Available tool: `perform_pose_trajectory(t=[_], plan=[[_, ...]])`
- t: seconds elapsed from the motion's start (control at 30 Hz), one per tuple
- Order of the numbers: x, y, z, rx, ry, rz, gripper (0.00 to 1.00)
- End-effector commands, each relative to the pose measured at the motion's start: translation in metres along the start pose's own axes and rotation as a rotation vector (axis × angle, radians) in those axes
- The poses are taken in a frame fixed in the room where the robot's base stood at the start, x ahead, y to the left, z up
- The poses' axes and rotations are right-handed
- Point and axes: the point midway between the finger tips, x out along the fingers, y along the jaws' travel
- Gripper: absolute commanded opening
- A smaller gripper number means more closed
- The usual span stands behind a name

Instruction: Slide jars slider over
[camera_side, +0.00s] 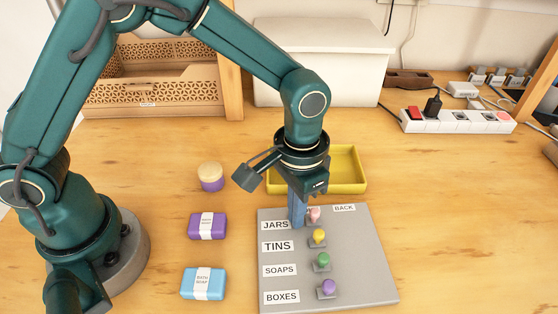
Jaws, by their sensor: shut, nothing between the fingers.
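A grey slider board (360,265) lies on the table, with rows labelled JARS, TINS, SOAPS and BOXES and the word BACK at its upper right. The jars slider has a pink knob (315,214) in the top row. My gripper (298,218) points down over that row, its fingers shut and empty, just left of the pink knob and close to the JARS label. I cannot tell whether the fingers touch the knob. The fingers and gripper body hide part of the row.
Yellow (318,236), green (322,260) and purple (328,287) knobs sit below in the other rows. A yellow tray (348,170) is behind the board. A lidded jar (210,177), a purple soap (207,226) and a blue soap (203,284) lie left. The table right of the board is clear.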

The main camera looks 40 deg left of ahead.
Motion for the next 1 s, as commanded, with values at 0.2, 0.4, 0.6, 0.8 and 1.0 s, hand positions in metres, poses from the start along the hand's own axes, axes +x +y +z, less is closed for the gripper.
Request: perform_pose_trajectory(t=[0.2, 0.4, 0.6, 0.8, 1.0], plan=[[-0.002, -0.002, 0.003, 0.0, 0.001, 0.0, 0.0], [-0.016, -0.002, 0.003, 0.0, 0.002, 0.0, 0.0], [-0.032, -0.002, 0.003, 0.0, 0.002, 0.0, 0.0], [-0.047, -0.002, 0.003, 0.0, 0.002, 0.0, 0.0], [-0.062, -0.002, 0.003, 0.0, 0.002, 0.0, 0.0]])
